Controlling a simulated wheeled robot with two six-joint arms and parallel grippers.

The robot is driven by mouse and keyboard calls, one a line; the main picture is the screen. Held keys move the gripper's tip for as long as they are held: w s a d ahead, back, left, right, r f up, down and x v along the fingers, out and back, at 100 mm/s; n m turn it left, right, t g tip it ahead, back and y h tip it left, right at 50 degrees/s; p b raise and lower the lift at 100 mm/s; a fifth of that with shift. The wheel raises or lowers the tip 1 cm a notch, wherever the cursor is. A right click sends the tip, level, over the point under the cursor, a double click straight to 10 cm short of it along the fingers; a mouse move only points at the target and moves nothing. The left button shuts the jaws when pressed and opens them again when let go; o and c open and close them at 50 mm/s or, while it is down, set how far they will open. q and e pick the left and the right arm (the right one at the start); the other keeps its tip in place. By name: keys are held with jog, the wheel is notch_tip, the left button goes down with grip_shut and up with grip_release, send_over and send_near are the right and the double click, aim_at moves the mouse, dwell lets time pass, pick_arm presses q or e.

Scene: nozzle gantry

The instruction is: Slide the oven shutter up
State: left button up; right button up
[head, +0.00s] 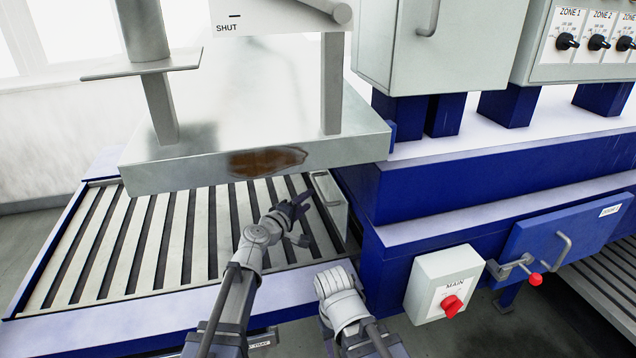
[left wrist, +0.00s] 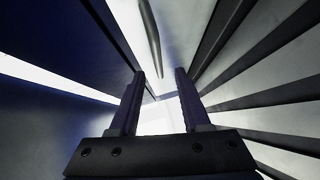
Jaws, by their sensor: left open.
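The oven shutter (head: 331,203) is a pale metal panel at the blue oven's left end, beside the slatted conveyor, with a curved bar handle (head: 321,190) on its face. It appears lowered, its bottom close to the slats. My left gripper (head: 301,202) is open and empty just left of the shutter handle, over the slats. In the left wrist view, my two dark fingers (left wrist: 160,82) are spread apart, with a grey bar (left wrist: 151,40) ahead of them, apart from the fingertips. Part of my right arm shows at the bottom middle; its fingers do not show.
A metal hood (head: 250,165) with a brown stain overhangs the slatted conveyor (head: 100,250), above and behind my left gripper. The blue oven body (head: 420,190) stands close on the right. A MAIN switch box (head: 446,285) and a blue door (head: 565,240) are at the front right.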

aim_at(318, 188)
pick_arm(q)
jog(key=shift+w+r, duration=0.15)
jog(key=shift+w, duration=0.05)
jog(key=b+x, duration=0.1)
jog(key=x, duration=0.7)
jog(key=shift+s+r, duration=0.1)
grip_shut()
dwell(1.3)
